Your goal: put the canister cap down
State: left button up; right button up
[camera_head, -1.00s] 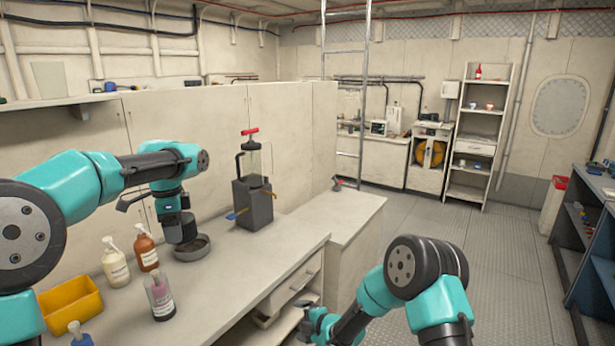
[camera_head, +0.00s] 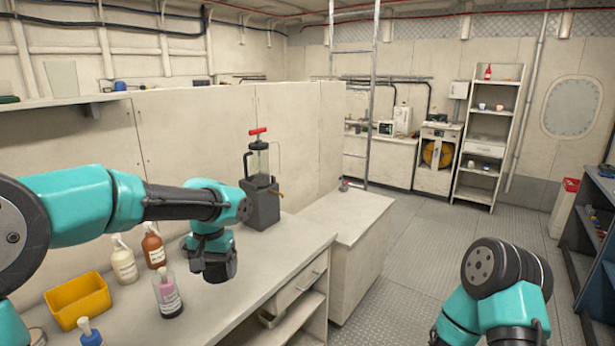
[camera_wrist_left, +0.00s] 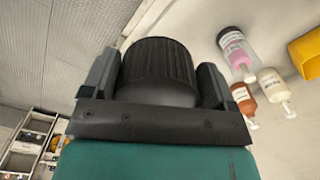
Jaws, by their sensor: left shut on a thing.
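My left gripper (camera_head: 216,270) hangs over the workbench in front of the grey pump unit. In the left wrist view its two jaws (camera_wrist_left: 157,75) are shut on the sides of a black ribbed canister cap (camera_wrist_left: 155,62). In the head view the cap is a dark round shape (camera_head: 221,272) under the gripper, partly covered by it. I cannot tell whether the cap touches the bench. My right arm is at the lower right, its gripper outside the picture.
The workbench (camera_head: 262,290) has bare room right of the left gripper. A pink bottle (camera_head: 168,296), a white bottle (camera_head: 123,264), a brown bottle (camera_head: 153,248) and a yellow bin (camera_head: 78,300) stand to the left. A grey pump unit (camera_head: 262,205) with a red handle stands behind.

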pick_arm(q)
jog(key=shift+s+d+f+n, duration=0.35)
jog(key=shift+s+d+n, duration=0.1)
jog(key=shift+n, duration=0.15)
pick_arm(e)
jog(key=s+m, duration=0.1)
jog(key=s, duration=0.1)
jog(key=s+d+m+g, duration=0.1)
jog(key=s, duration=0.1)
jog(key=shift+r, duration=0.1)
